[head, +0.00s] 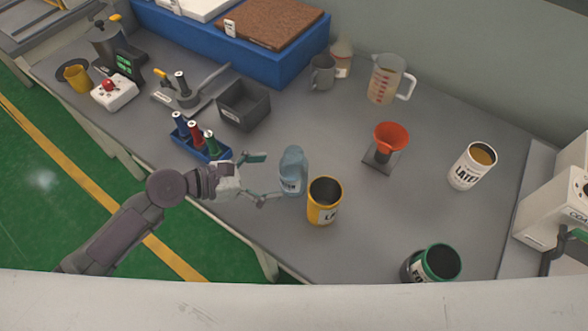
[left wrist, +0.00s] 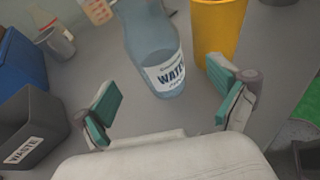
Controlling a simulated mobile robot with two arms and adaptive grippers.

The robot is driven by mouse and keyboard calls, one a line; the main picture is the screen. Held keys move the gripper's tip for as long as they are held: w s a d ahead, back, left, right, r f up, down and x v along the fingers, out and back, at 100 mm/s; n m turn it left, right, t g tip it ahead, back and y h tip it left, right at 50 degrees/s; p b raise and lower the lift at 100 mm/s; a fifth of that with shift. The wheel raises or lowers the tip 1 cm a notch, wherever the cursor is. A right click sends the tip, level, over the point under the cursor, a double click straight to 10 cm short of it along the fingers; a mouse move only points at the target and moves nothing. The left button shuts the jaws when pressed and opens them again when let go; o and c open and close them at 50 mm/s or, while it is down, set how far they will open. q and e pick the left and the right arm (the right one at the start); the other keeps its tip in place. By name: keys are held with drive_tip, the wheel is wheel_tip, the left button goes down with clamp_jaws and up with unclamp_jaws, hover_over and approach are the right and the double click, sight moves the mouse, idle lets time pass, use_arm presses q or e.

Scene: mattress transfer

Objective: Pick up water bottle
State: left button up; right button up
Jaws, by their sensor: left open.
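The water bottle (head: 292,172) is a translucent blue bottle standing upright on the grey table. In the left wrist view the bottle (left wrist: 153,45), with its "WATER" label, stands ahead of and between the fingers. My left gripper (head: 263,179) is open, its two teal-padded fingers pointing at the bottle from the left. In the left wrist view the left gripper (left wrist: 163,109) has nothing between its pads. My right gripper is not in either view.
A yellow can (head: 324,203) stands close to the bottle's right. A rack of small bottles (head: 219,155) and a grey waste bin (head: 243,104) stand behind the left gripper. An orange funnel (head: 391,136), a white can (head: 471,166) and a green-rimmed can (head: 432,265) are farther right.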

sight(293, 172)
use_arm(q)
drive_tip(key=p+x, duration=0.1)
drive_tip(key=x, duration=0.5)
drive_tip(key=shift+w+d+f, duration=0.15)
drive_tip(key=shift+w+d, duration=0.05)
drive_tip(key=shift+w, duration=0.1)
drive_tip(key=c, duration=1.3)
drive_tip(key=shift+c, duration=0.6)
